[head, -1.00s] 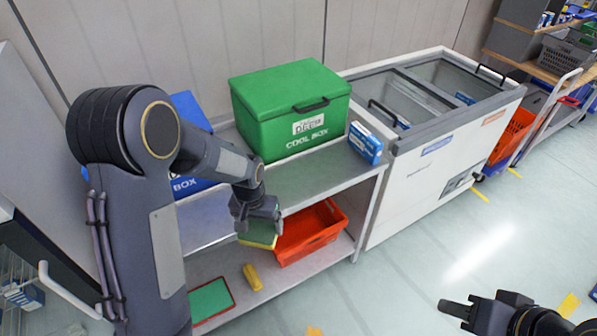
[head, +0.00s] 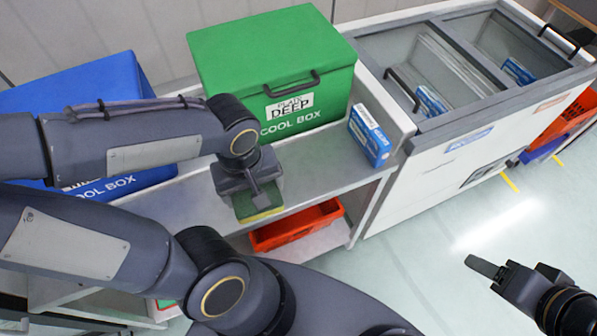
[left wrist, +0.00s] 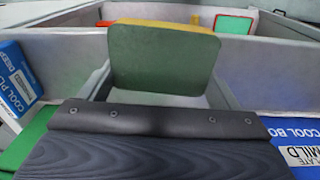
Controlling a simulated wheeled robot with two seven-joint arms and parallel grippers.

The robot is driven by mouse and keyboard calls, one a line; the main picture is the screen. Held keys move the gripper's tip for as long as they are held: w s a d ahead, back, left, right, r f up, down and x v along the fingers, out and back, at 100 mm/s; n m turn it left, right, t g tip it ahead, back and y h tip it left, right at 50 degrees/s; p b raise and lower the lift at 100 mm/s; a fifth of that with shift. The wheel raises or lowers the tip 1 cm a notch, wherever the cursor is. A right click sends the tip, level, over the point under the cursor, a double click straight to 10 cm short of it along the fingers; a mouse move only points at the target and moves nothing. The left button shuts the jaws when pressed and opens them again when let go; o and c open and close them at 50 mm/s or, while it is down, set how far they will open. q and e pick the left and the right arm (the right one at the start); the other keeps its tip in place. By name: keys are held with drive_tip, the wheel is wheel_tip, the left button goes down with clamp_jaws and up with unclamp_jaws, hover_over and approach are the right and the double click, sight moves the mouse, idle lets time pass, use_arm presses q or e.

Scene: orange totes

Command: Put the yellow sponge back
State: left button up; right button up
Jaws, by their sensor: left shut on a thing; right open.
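My left gripper (head: 248,188) is shut on the yellow sponge (head: 262,214), which shows a green face and a yellow layer. In the head view it is over the front part of the shelf unit's upper board, with the gripper covering much of it; I cannot tell the gap. The sponge (left wrist: 162,60) also stands out in the left wrist view, green face toward the camera, yellow along its top edge. My right gripper (head: 490,274) is open and empty over the floor at the lower right.
A green cool box (head: 275,75), a blue cool box (head: 80,88) and a blue-white carton (head: 370,135) stand on the shelf unit (head: 325,180). An orange tote (head: 297,228) sits on its lower shelf. A chest freezer (head: 440,160) adjoins on the right. The floor in front is clear.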

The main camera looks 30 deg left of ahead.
use_arm(q)
drive_tip(key=shift+s+a+f+n, duration=0.15)
drive_tip(key=shift+a+f+n, duration=0.1)
drive_tip(key=shift+f+n, duration=0.2)
drive_tip(key=w+f, duration=0.4)
drive_tip(key=w, duration=0.5)
drive_tip(key=b, duration=0.1)
hover_over(286, 180)
drive_tip(key=f, duration=0.5)
drive_tip(key=shift+s, duration=0.2)
drive_tip(key=shift+w+f, duration=0.2)
drive_tip(key=shift+f, duration=1.6)
use_arm(e)
drive_tip(key=shift+w+f, duration=0.45)
drive_tip(key=shift+f, duration=0.4)
use_arm(q)
drive_tip(key=shift+f+b, duration=0.2)
drive_tip(key=shift+b, duration=0.2)
drive_tip(key=o, duration=1.1)
use_arm(e)
drive_tip(key=shift+f, duration=0.15)
use_arm(q)
drive_tip(key=shift+o, duration=0.2)
drive_tip(key=shift+r, duration=0.15)
